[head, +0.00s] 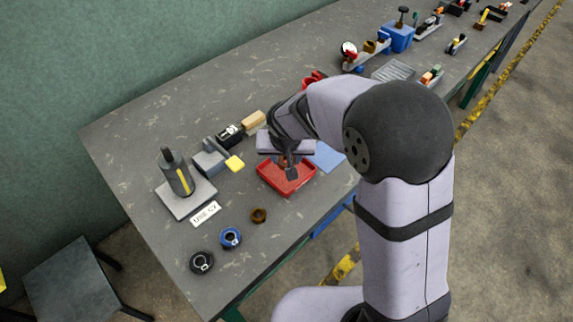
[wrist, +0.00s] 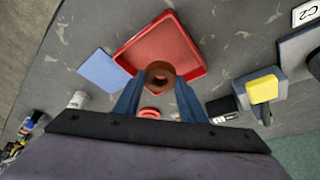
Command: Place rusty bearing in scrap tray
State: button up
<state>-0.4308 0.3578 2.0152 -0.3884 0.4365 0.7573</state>
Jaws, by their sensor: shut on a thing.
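A reddish-brown ring, the rusty bearing (wrist: 161,75), is held between the two fingertips of my gripper (wrist: 160,80) in the wrist view. My gripper (head: 288,172) is shut on it and points down over the red scrap tray (head: 303,178) in the head view. The tray (wrist: 186,50) also shows behind the bearing in the wrist view. The bearing seems to be above the tray floor; its exact height is hard to tell. In the head view the bearing is mostly hidden by the fingers.
A blue mat (head: 328,157) adjoins the tray.

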aim_at(286, 164)
jog(key=shift+f, duration=1.85)
jog(key=shift+f+b, duration=0.2)
jog(key=shift+b, duration=0.1)
jog(key=o, duration=1.2)
jog(key=shift+c, duration=0.2)
jog(key=shift+r, duration=0.15)
jog(key=shift+s+r, duration=0.15)
jog(key=shift+r, duration=0.3)
jog(key=b+v, duration=0.1)
jog(key=v, duration=1)
jog(key=shift+r, duration=0.1)
